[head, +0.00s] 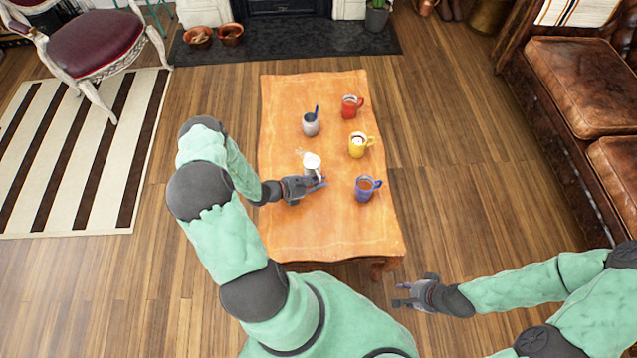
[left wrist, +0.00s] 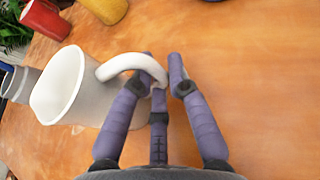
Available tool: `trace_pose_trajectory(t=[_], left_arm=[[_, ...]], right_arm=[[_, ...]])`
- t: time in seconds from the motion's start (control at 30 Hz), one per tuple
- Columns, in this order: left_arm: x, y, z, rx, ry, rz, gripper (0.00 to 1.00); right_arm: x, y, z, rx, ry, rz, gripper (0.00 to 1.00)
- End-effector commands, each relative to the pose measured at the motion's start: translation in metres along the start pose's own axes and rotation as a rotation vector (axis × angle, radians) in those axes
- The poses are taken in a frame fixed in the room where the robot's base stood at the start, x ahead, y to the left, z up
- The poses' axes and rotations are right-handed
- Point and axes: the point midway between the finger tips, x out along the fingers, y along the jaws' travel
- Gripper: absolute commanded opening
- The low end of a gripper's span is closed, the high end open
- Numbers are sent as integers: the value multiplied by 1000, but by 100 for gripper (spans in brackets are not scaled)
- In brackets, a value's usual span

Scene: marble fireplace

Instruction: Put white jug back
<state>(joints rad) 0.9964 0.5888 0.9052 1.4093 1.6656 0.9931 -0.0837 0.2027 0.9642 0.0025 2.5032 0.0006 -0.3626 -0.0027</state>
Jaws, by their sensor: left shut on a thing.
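The white jug (head: 312,161) is over the middle of the wooden table (head: 285,228), its open top facing up. My left gripper (head: 318,184) is at its near side. In the left wrist view the jug (left wrist: 62,86) is at the left, and its curved handle reaches between the fingers of my left gripper (left wrist: 162,72), which is shut on it. I cannot tell whether the jug's base touches the table. My right gripper (head: 400,296) is open and empty, over the floor off the table's near right corner.
A grey cup with a blue spoon (head: 310,124), a red mug (head: 350,107), a yellow mug (head: 357,146) and a blue mug (head: 364,189) stand on the table around the jug. The table's near end and left side are bare. A leather sofa (head: 580,85) is at the right.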

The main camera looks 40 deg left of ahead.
Motion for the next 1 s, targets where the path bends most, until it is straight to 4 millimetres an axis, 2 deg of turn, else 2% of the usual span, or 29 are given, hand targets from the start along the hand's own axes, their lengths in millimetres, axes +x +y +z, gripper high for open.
trace_pose_trajectory(t=[0.27, 0.3, 0.37, 0.77, 0.87, 1.0], left_arm=[[0, 1, -1, 2, -1, 1, 0], [0, 0, -1, 1, 0, 1, 25], [0, 0, -1, 1, 0, 1, 40], [-1, 1, 2, 2, -1, 1, 40], [-13, 2, 3, 0, 1, 5, 40], [-38, 2, 4, -1, 1, 6, 40]], right_arm=[[-2, 0, 0, 0, 1, 0, 40], [-2, 0, 0, 0, 1, 0, 40], [-1, 0, 0, 0, 0, 0, 40], [-1, 0, 0, 0, 0, 0, 40], [-6, -2, 0, 0, 0, 0, 40], [-17, -6, 0, 0, 0, 0, 40]])
